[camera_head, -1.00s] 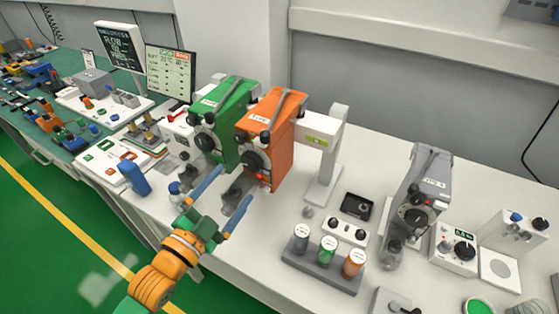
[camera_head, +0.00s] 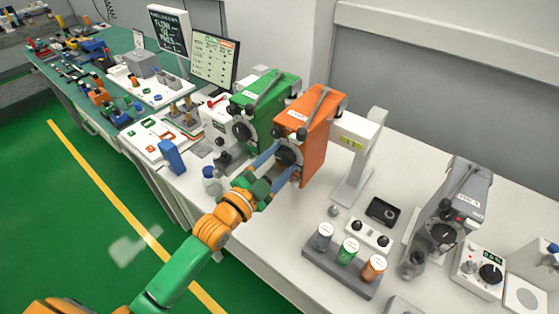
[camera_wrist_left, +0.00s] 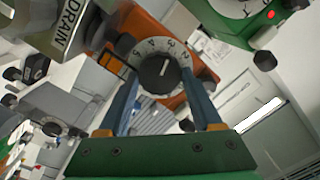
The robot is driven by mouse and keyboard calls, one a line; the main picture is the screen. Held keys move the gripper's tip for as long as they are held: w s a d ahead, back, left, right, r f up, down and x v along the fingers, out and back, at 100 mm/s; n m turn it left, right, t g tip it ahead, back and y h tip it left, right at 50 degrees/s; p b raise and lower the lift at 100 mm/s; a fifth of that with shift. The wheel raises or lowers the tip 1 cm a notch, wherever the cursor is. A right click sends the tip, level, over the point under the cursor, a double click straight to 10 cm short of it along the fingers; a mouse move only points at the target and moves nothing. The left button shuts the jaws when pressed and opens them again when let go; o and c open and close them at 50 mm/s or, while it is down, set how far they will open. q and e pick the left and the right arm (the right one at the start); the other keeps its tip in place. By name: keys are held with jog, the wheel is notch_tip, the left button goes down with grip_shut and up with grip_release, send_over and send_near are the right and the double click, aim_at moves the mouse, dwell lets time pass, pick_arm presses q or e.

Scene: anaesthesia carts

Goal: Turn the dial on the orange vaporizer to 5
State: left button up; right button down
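The orange vaporizer (camera_head: 315,130) stands on the white worktop, with a black dial (camera_head: 287,157) on its front. In the left wrist view the orange body (camera_wrist_left: 143,30) is partly hidden and the dial (camera_wrist_left: 160,74) faces me. Its pale scale ring carries small digits, and a white mark on the knob points roughly up in the picture, near the middle digits. My left gripper (camera_head: 289,159) is in front of the dial, its two blue fingers apart, one on each side of the knob. I cannot tell whether they touch it. My right gripper is not in view.
A green vaporizer (camera_head: 262,108) stands close on the left of the orange one. A grey vaporizer (camera_head: 462,205) is further right. A rack (camera_head: 340,268) with three capped bottles and a white stand (camera_head: 358,160) are right of the orange one. A blue block (camera_head: 172,157) is on the left.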

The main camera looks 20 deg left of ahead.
pick_arm(q)
jog(key=shift+c, duration=1.4)
jog(key=shift+r+n, duration=0.1)
jog(key=shift+n, duration=0.3)
jog(key=shift+n+p, duration=0.55)
jog(key=shift+n, duration=0.05)
jog(key=n, duration=0.2)
jog(key=shift+n+p, duration=0.3)
jog(key=shift+p, duration=0.1)
jog(key=n, duration=0.4)
jog(key=shift+a, duration=0.1)
jog(key=n, duration=0.5)
jog(key=shift+g+h, duration=0.3)
jog(key=shift+h, duration=0.1)
jog(key=shift+n, duration=0.3)
